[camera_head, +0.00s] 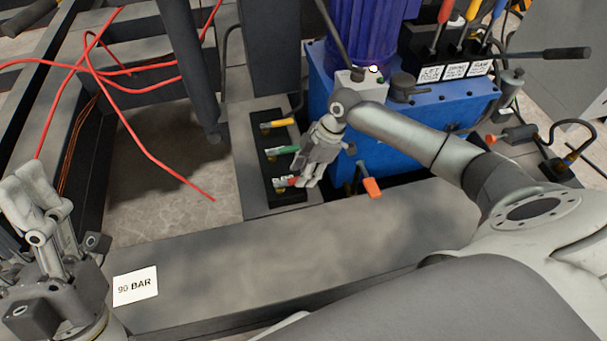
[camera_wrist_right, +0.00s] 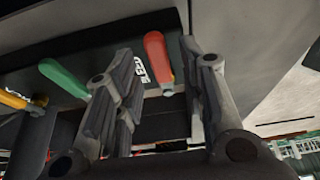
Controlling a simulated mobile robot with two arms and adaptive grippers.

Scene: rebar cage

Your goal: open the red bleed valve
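The red bleed valve (camera_head: 284,183) is the nearest in a row of three coloured handles on a black block, partly covered by my right gripper. In the right wrist view its red handle (camera_wrist_right: 158,58) shows between the open fingers, with no clear contact on either side. My right gripper (camera_head: 305,179) is beside the handle, fingers pointing down at it. It also shows in the right wrist view (camera_wrist_right: 160,92). My left gripper (camera_head: 38,185) is at the left edge, away from the valves; its finger gap is unclear.
The green handle (camera_head: 281,150) and yellow handle (camera_head: 278,124) sit behind the red one. A blue tank (camera_head: 425,118) with levers stands to the right, with an orange handle (camera_head: 371,187) at its front. Red hoses (camera_head: 150,150) lie left. A grey beam (camera_head: 250,265) crosses the front.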

